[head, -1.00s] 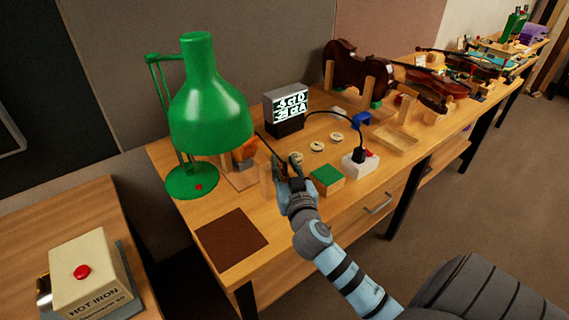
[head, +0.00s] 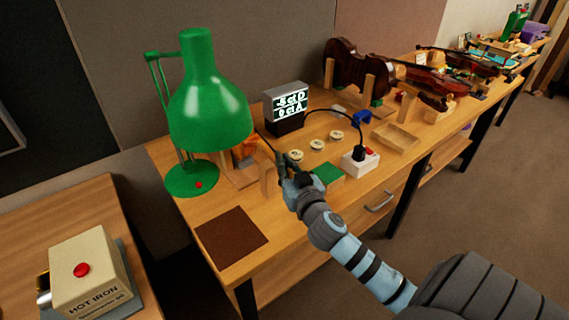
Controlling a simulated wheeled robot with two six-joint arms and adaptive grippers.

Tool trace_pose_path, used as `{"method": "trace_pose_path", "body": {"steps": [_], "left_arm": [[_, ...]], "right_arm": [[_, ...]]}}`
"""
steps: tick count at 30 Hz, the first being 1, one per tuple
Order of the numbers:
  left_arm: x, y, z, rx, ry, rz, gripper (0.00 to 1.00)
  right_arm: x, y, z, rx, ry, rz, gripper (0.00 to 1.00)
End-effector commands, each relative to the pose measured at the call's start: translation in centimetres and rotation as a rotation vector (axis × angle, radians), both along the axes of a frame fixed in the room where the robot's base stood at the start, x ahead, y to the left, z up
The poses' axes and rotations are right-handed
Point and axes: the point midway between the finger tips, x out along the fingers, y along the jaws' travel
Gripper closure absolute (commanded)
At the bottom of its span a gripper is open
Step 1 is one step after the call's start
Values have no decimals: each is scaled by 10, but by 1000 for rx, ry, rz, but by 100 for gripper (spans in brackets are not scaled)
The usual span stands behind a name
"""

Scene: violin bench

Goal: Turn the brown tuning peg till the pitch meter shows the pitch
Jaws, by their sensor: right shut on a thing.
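The pitch meter (head: 287,106) is a grey box with a lit screen behind my right gripper. Its upper line reads about -5 ct D and its lower line 0 ct A. A violin's dark neck (head: 266,144) sticks out from beside the green lamp, with part of an orange-brown body (head: 246,149) showing. My right gripper (head: 283,163) is at the end of this neck, shut on what appears to be the brown tuning peg. The peg itself is too small and covered by the fingers to make out. My left gripper is not in view.
The green lamp (head: 210,110) stands close at the left. Several round discs (head: 317,145), a green-topped block (head: 328,176) and a white switch box (head: 360,160) lie to the right. A brown mat (head: 231,238) lies in front, with bare wood around it.

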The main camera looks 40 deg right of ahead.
Motion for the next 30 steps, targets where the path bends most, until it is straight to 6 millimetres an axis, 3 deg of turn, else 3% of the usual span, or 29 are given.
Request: {"method": "trace_pose_path", "body": {"steps": [4,5,8,19,23,30], "left_arm": [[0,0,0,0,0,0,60],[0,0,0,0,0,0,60],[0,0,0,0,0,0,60],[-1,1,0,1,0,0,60],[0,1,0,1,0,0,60],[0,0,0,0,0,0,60]], "right_arm": [[0,0,0,0,0,-2,100],[0,0,0,0,0,-2,87],[0,0,0,0,0,-2,71],[-6,2,0,0,1,-2,71],[-30,9,-1,-1,3,0,71],[-93,27,-1,1,4,-1,71]]}}
